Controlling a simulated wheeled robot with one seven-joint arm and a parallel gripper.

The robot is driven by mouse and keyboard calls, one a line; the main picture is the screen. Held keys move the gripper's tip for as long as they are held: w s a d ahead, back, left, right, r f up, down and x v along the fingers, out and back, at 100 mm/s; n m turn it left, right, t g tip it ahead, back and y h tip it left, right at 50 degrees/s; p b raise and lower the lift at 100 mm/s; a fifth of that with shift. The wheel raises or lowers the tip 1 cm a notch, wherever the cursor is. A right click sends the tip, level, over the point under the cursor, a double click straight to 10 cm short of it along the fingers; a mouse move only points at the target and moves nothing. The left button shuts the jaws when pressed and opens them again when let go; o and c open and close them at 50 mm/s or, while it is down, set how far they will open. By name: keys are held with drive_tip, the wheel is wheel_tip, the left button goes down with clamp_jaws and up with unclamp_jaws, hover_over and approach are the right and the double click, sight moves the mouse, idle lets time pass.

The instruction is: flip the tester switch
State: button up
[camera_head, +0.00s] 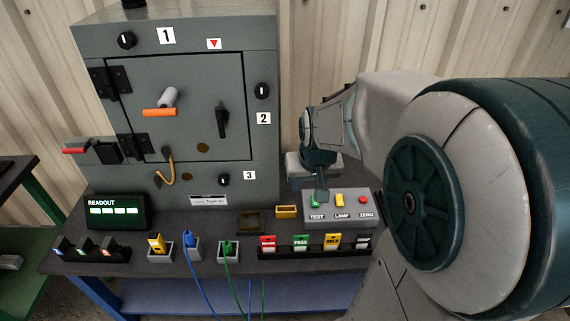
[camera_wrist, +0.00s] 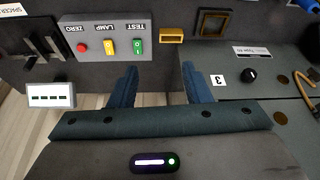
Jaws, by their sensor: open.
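The tester (camera_head: 337,224) is a grey box with a green TEST switch (camera_head: 315,201), a yellow LAMP switch (camera_head: 339,200) and a red ZERO button (camera_head: 362,200). In the wrist view the tester (camera_wrist: 88,53) appears upside down, its green TEST switch (camera_wrist: 138,47) at the right end. My gripper (camera_head: 321,190) is above the TEST end and partly covers the green switch in the head view. In the wrist view my gripper (camera_wrist: 160,68) has its two blue fingers apart, nothing between them. The left finger's tip appears just below the TEST switch; I cannot tell whether they touch.
The grey enclosure (camera_head: 90,45) stands behind, its door (camera_head: 190,75) closed. A yellow block (camera_head: 286,211) sits just left of the tester. A rack of coloured tags (camera_head: 300,243) lies in front. Blue and green plugs (camera_head: 191,243) with cables stand left. My arm fills the right side.

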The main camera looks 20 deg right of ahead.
drive_tip(key=m+b, duration=0.1)
drive_tip(key=b, duration=0.3)
approach(316, 204)
drive_tip(key=shift+h, duration=0.3)
drive_tip(key=x, duration=0.2)
drive_tip(key=b+x, duration=0.1)
drive_tip(key=x, duration=0.5)
drive_tip(key=shift+w+a, duration=0.2)
drive_tip(key=shift+w, duration=0.15)
drive_tip(key=shift+r, duration=0.1)
clamp_jaws()
